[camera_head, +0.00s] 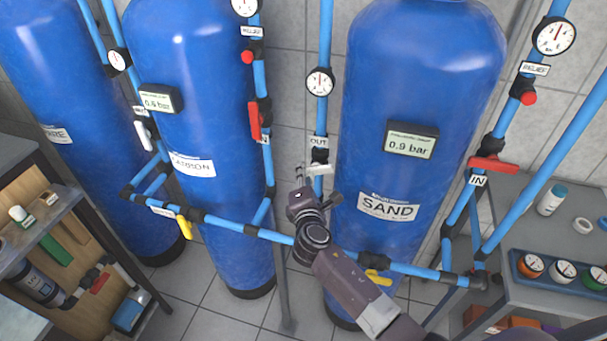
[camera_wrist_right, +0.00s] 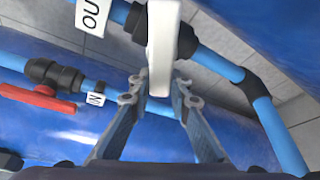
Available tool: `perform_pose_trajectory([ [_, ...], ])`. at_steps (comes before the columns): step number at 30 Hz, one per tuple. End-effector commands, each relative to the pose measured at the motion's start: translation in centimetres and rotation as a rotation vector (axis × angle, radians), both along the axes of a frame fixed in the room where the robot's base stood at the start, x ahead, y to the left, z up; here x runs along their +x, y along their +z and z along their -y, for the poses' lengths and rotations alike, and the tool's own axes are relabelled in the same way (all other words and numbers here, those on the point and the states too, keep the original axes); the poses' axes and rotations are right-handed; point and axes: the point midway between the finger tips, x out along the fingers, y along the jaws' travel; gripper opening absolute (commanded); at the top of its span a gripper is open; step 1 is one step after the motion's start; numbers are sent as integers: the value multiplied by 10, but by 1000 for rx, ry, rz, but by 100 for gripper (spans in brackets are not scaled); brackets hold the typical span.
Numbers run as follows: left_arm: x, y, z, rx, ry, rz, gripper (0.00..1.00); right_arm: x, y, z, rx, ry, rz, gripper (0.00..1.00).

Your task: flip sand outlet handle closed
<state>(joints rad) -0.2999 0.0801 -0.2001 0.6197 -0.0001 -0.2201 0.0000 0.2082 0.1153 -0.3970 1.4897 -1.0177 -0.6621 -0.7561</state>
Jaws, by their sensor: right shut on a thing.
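The sand tank (camera_head: 420,75) is a tall blue cylinder with a SAND label. The sand outlet handle (camera_head: 320,169) is white and sits just below the OUT label on the vertical blue pipe left of the tank. In the right wrist view the handle (camera_wrist_right: 163,40) sticks out from the pipe towards the camera. My right gripper (camera_head: 307,184) is at the handle from below. In the wrist view its two fingers (camera_wrist_right: 160,84) are on either side of the handle's lower end, shut on it. My left gripper is not in view.
The red inlet handle (camera_head: 492,164) is on the pipe right of the sand tank. A yellow handle (camera_head: 378,278) is on the lower pipe behind my right arm. The carbon tank (camera_head: 205,90) stands left.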

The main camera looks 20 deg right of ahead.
Motion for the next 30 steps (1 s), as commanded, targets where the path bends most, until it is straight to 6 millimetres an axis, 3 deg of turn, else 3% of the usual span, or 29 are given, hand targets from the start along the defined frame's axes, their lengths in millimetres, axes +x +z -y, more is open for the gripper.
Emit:
perform_pose_trajectory([
  [5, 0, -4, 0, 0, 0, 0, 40, 0, -1, 0, 8, 0, 5, 0],
  [24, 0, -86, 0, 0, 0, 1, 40, 2, 7, -3, 320, 0, 217, 0],
  [30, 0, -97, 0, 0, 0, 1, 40, 2, 13, -3, 380, 0, 256, 0],
])
